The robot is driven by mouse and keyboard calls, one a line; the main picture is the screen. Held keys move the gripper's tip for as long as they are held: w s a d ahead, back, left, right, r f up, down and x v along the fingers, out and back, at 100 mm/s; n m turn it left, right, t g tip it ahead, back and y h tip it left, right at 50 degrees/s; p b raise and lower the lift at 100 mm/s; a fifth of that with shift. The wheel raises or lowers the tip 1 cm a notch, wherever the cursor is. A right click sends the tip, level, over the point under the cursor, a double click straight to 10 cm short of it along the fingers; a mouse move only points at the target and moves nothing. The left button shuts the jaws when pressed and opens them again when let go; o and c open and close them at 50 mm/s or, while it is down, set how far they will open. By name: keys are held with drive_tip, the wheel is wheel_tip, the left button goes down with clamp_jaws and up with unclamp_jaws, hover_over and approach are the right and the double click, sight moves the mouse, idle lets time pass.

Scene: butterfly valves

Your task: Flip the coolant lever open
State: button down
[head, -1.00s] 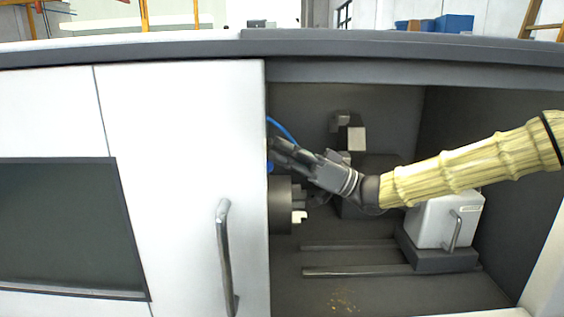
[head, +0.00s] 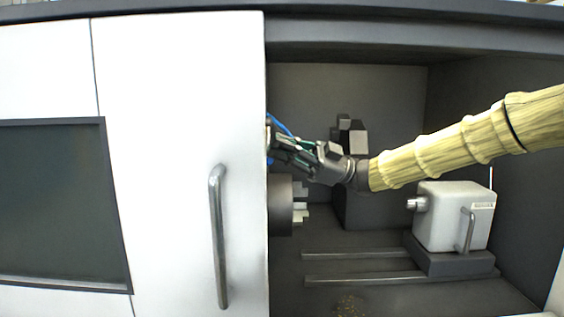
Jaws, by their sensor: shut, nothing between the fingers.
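My gripper (head: 280,146) reaches into the open machine bay from the right, its fingers shut and empty. Its fingertips are beside the right edge of the white door. A thin blue curved part (head: 279,124), perhaps a coolant line or lever, shows just above the fingers. A small bit of blue also shows by the door edge below it. I cannot make out a separate coolant lever or its position; the fingers and door edge hide that spot. Whether the fingers touch the blue part I cannot tell.
The white door (head: 180,130) with its metal handle (head: 219,238) covers the left. A dark chuck (head: 281,206) sits below my gripper. A dark block (head: 358,142) stands behind my wrist. A white tailstock (head: 438,222) stands on the right near two rails (head: 360,279). The bay floor in front is mostly clear.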

drive_tip(key=w+n+b, duration=0.1)
drive_tip(key=n, duration=0.1)
drive_tip(key=f+n+g+h+b, duration=0.1)
drive_tip(key=b, duration=0.1)
drive_tip(key=w+f+n+g+h+b, duration=0.1)
drive_tip(key=n, duration=0.1)
drive_tip(key=shift+w+n, duration=0.3)
drive_tip(key=shift+w+b, duration=0.2)
drive_tip(key=shift+b, duration=0.1)
drive_tip(key=s+r, duration=0.2)
drive_tip(key=s, duration=0.1)
drive_tip(key=v, duration=1)
drive_tip(key=shift+d+r, duration=0.2)
drive_tip(key=shift+r, duration=0.1)
